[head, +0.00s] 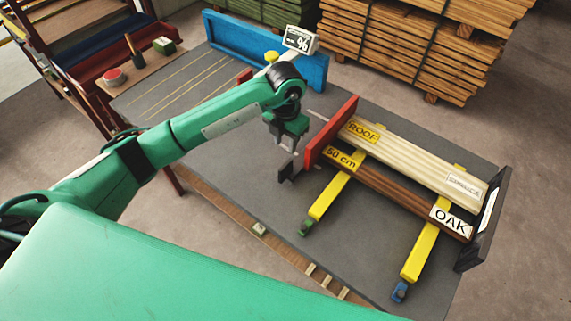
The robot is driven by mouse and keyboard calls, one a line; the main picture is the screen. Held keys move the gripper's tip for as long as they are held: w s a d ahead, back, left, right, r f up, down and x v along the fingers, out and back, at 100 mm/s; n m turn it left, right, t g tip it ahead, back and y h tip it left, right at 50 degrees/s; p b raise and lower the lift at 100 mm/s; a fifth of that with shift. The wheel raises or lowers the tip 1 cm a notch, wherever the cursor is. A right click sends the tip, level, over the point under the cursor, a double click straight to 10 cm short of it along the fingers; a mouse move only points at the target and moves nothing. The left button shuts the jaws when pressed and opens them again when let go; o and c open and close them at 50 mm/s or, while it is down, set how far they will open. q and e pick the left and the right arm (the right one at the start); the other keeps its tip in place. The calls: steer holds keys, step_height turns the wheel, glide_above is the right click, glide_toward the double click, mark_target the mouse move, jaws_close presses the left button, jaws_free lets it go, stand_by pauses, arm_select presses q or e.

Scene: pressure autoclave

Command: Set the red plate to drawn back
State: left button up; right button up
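The red plate (331,132) stands upright on the grey table, across the left ends of the boards. Thin metal rods stick out of its left face. My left gripper (289,160) points down just left of the plate, by the rods and a small dark block. Its fingertips are hard to separate from these, so contact and opening are unclear. My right gripper is out of view.
Two yellow bars (420,252) lie under the boards. A black end plate (484,222) stands at their right ends. A blue panel (265,50) with a small % sign (300,40) stands at the back. The grey table (225,150) is mostly bare left of the plate.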

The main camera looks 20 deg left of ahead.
mark_target(285, 164)
arm_select(q)
step_height(285, 164, down, 12)
steer(key=p, duration=0.3)
steer(key=shift+r, duration=0.1)
jaws_close()
